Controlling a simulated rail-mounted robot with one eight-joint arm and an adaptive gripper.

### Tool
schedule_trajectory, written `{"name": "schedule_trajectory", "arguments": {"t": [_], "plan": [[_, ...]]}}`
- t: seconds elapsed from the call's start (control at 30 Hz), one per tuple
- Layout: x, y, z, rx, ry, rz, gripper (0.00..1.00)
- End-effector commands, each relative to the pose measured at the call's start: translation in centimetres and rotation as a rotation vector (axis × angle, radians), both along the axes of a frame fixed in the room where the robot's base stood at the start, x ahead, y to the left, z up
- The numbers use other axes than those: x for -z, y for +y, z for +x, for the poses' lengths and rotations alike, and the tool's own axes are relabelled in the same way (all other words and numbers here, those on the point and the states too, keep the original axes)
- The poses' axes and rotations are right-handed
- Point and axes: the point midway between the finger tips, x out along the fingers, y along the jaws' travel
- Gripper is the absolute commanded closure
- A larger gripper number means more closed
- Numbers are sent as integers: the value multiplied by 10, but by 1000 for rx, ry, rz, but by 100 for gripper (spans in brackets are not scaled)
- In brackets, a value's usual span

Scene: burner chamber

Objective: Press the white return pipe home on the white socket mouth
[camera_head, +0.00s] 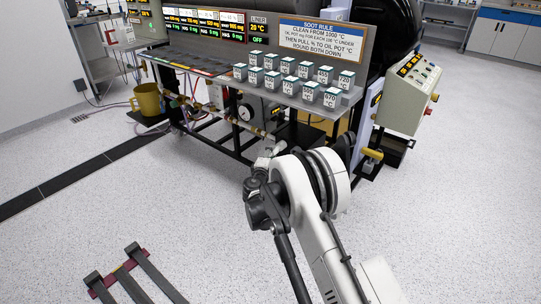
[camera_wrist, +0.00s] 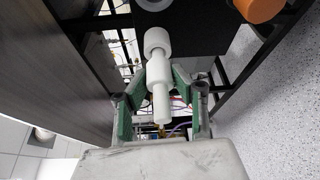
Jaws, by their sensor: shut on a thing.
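In the wrist view my gripper (camera_wrist: 160,84) has its green-padded fingers closed from both sides on a white pipe (camera_wrist: 160,100). The pipe has a narrow stem towards me and a wider collar (camera_wrist: 157,42) at its far end. Past the collar, at the top edge of the wrist view, is a white rounded fitting (camera_wrist: 153,4), likely the white socket mouth, partly cut off. The collar lines up roughly with it and appears a short way apart; whether they touch is unclear. In the head view my arm hides most of the gripper and the pipe.
In the wrist view, an orange cylinder (camera_wrist: 260,8) is at the top right, beside a dark panel and black frame bars. In the head view, the burner bench carries several labelled blocks (camera_head: 310,93), with a gauge (camera_head: 245,112) and pipework below. The front floor is mostly clear.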

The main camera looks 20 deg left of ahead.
Motion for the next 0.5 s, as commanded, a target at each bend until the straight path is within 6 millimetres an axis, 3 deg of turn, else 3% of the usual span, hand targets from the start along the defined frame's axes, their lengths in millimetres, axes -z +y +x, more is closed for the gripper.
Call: {"name": "schedule_trajectory", "arguments": {"t": [0.5], "plan": [[0, -4, 13, 1, 0, 0, 100]]}}
